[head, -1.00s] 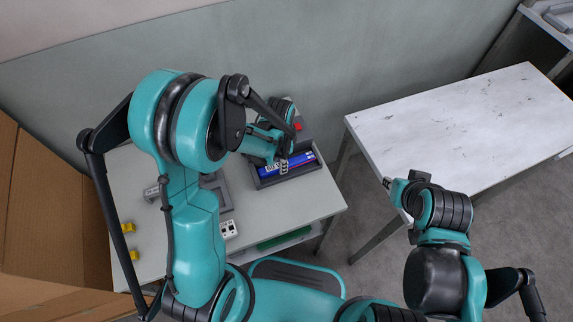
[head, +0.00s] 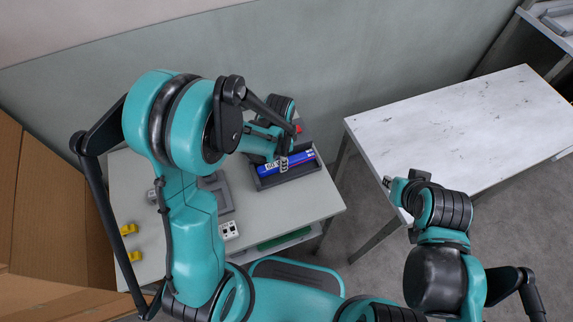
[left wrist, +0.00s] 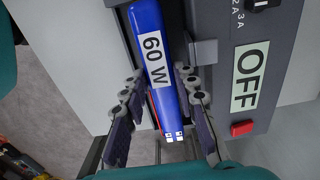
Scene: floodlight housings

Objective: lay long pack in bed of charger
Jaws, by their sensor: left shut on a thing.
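The long pack (head: 300,160) is a blue bar with a white "60 W" label and red along one side. It also shows in the left wrist view (left wrist: 163,75). My left gripper (head: 283,164) is shut on it, with one finger on each side (left wrist: 163,115). The charger (head: 290,181) is a dark grey unit with a trough-like bed; its "OFF" panel and red button (left wrist: 242,128) lie beside the pack. The pack is lined up along the bed; whether it touches the floor cannot be told. My right gripper (head: 388,183) is by the white table; its fingers are unclear.
The charger stands on a light grey table (head: 313,205). A grey fixture (head: 222,195), a white socketed block (head: 229,229) and yellow pieces (head: 128,229) lie to its left, partly behind my arm. Cardboard (head: 50,210) stands at far left. The white table (head: 460,130) is mostly clear.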

